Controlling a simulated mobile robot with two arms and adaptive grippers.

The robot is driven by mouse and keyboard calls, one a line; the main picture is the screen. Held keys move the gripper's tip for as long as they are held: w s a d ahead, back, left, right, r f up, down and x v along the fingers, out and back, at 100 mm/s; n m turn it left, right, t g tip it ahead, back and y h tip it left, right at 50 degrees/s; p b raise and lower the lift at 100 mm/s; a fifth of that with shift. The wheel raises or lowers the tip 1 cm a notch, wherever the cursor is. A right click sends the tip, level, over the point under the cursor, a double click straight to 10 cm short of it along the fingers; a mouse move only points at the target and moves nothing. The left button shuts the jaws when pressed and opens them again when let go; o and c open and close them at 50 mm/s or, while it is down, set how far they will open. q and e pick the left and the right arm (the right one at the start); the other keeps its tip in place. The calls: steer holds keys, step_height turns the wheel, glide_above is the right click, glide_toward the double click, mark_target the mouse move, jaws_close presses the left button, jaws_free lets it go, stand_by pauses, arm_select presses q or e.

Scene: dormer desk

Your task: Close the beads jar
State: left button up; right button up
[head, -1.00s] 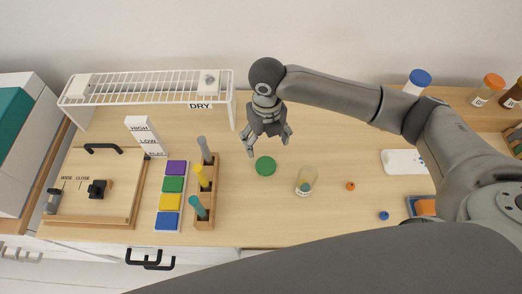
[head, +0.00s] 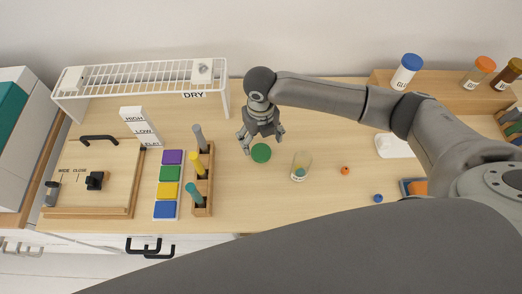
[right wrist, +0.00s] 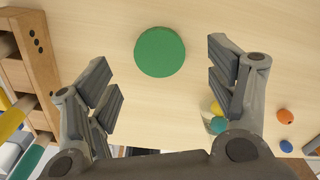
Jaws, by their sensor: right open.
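The beads jar (head: 301,166) is a clear jar with a pale label and coloured contents, standing without a lid on the desk. A green round lid (head: 261,153) lies flat on the desk to the left of the jar. The lid also shows in the right wrist view (right wrist: 160,52), between and beyond my fingers. My right gripper (head: 261,146) is open and empty, just above and behind the lid. In the right wrist view the jar (right wrist: 214,118) is partly hidden behind my right-hand finger. My left gripper is not in view.
An orange bead (head: 345,171) and a blue bead (head: 378,198) lie right of the jar. A wooden holder (head: 203,180) with coloured pegs stands left of the lid. A white wire rack (head: 140,90) is at the back left. The desk in front of the lid is clear.

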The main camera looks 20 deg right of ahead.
mark_target(260, 149)
steer(key=shift+w+a+f+p, duration=0.1)
steer(key=shift+f+p, duration=0.45)
steer(key=shift+f, duration=2.05)
steer(key=c, duration=0.8)
